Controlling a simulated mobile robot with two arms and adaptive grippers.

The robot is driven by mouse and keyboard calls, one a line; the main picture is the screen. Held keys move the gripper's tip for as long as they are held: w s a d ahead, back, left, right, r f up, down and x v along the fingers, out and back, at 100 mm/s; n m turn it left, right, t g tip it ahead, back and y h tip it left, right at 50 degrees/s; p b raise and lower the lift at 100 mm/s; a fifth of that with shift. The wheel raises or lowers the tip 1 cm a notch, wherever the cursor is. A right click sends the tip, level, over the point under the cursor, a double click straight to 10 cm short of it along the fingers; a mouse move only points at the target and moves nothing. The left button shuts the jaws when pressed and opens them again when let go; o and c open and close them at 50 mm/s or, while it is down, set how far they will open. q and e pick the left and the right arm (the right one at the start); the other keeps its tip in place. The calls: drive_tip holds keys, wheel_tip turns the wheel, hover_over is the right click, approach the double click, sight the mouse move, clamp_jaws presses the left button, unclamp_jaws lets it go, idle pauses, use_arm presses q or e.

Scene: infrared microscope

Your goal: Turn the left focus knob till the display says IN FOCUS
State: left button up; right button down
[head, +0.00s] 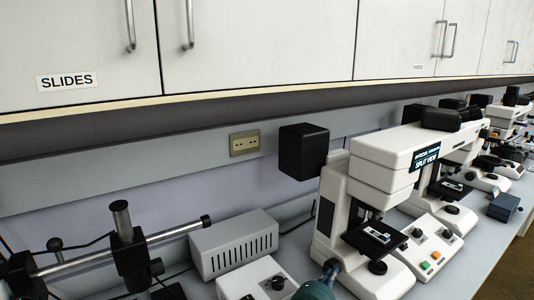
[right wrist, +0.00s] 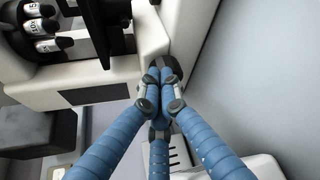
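The near white microscope (head: 388,150) stands on the bench in the head view. Its dark display (head: 425,158) reads SPLIT VIEW under a smaller line. My right gripper (head: 329,270) is at the lower left side of its base, with blue fingers just showing. In the right wrist view, the blue fingers (right wrist: 162,85) come together with no clear gap between them. The left focus knob (right wrist: 172,66) is a dark round shape just beyond the fingertips, partly hidden by them. I cannot tell whether they touch it. My left gripper is out of view.
A grey vented box (head: 233,243) and a white control unit (head: 255,279) stand left of the microscope. A dark boom stand (head: 130,250) is at the left. More microscopes (head: 500,125) line the bench to the right. Wall cabinets (head: 260,45) hang above.

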drive_tip(key=shift+w+a+f, duration=0.1)
drive_tip(key=shift+w, duration=0.05)
idle(0.3)
idle(0.4)
drive_tip(key=shift+p, duration=0.45)
drive_tip(key=shift+f+p, duration=0.1)
drive_tip(key=shift+p, duration=0.2)
drive_tip(key=shift+s+d+r+p, duration=0.2)
drive_tip(key=shift+s+d+p, duration=0.1)
drive_tip(key=shift+p, duration=0.3)
drive_tip(key=shift+s+a+p, duration=0.1)
drive_tip(key=shift+s+a, duration=0.45)
drive_tip(key=shift+a, duration=0.35)
drive_tip(key=shift+s+a+p, duration=0.15)
drive_tip(key=shift+s+a, duration=0.45)
drive_tip(key=shift+a, duration=0.25)
drive_tip(key=shift+s+a+p, duration=0.1)
drive_tip(key=shift+s+a, duration=0.45)
drive_tip(key=shift+a, duration=0.35)
